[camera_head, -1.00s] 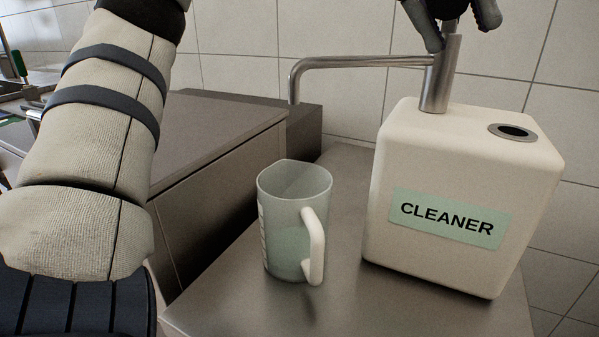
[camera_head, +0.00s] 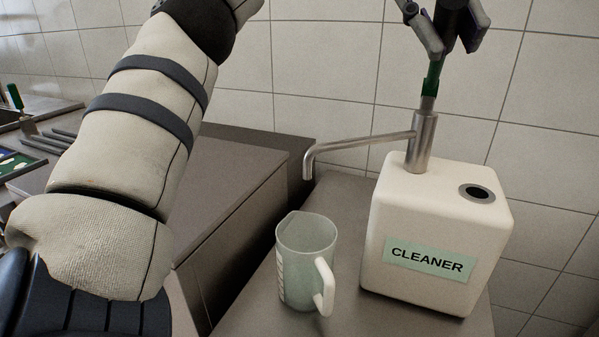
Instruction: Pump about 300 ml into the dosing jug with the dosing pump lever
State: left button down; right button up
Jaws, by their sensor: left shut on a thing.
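The dosing pump (camera_head: 421,143) is a steel cylinder on top of the white CLEANER canister (camera_head: 430,230), with a bent spout (camera_head: 350,145) to the left. Its lever (camera_head: 432,80), green and dark, stands up out of the cylinder. My left gripper (camera_head: 452,42) is at the top edge, shut on the lever's upper part, well above the cylinder. The dosing jug (camera_head: 303,262), translucent with a white handle, stands upright on the steel surface left of the canister, near the spout's end. Its lower part looks greenish; I cannot read the level. My right gripper is not in view.
The canister's top has a round dark opening (camera_head: 477,192). A brown-grey counter block (camera_head: 235,185) stands left of the jug, under my left arm. A tray with small items (camera_head: 18,165) lies at the far left. A tiled wall is behind.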

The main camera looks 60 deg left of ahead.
pick_arm(q)
jog(key=shift+f, duration=0.25)
notch_tip(320, 180, down, 9)
jog(key=s+d+m+t+y+b, duration=0.1)
jog(key=s+m+t+y+b, duration=0.1)
jog(key=b, duration=0.7)
jog(key=t+y, duration=0.1)
jog(key=t, duration=0.1)
jog(key=shift+d+t, duration=0.2)
jog(key=shift+t, duration=0.2)
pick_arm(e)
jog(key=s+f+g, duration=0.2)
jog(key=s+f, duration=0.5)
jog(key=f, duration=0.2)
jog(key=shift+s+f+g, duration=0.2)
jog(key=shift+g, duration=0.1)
pick_arm(q)
jog(key=shift+s+r, duration=0.1)
